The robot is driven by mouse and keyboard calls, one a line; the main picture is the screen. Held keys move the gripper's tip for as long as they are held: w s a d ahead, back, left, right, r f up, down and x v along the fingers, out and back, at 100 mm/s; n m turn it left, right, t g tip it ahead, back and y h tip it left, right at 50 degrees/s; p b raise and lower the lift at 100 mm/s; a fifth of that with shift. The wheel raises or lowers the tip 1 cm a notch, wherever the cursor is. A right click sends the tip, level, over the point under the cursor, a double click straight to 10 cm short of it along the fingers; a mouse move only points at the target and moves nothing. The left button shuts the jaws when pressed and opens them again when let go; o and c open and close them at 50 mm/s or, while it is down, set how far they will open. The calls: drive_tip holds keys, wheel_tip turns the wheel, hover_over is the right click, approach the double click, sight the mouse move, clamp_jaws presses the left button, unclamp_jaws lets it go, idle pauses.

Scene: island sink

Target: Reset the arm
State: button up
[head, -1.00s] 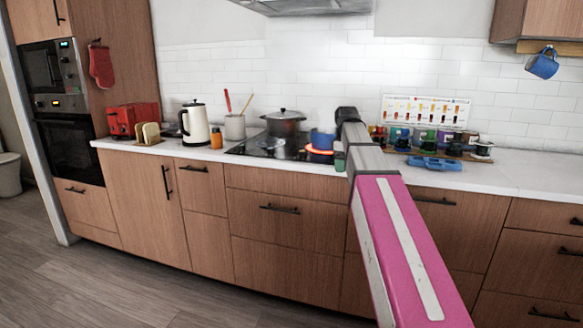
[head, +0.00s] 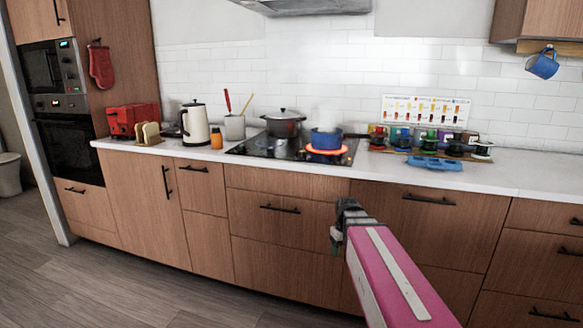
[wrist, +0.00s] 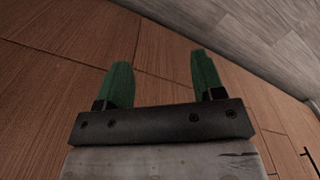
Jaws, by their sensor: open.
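My gripper (wrist: 160,82) is open in the wrist view. Its two green fingers stand apart with nothing between them, and wooden cabinet fronts and grey floor show beyond. In the head view my pink arm reaches in from the lower right. Its dark wrist end is in front of the drawers, below the counter edge, and the fingertips are mostly hidden there.
The counter (head: 515,178) bears a blue pan (head: 325,140) on a glowing burner, a lidded pot (head: 284,124), a kettle (head: 194,124), a red toaster (head: 131,119) and a blue tray (head: 435,163). Drawer handles (head: 429,199) stick out near my arm. Floor (head: 110,285) at left is clear.

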drive_tip(key=s+f+m, duration=0.4)
drive_tip(key=s+f, duration=0.5)
drive_tip(key=shift+f, duration=0.3)
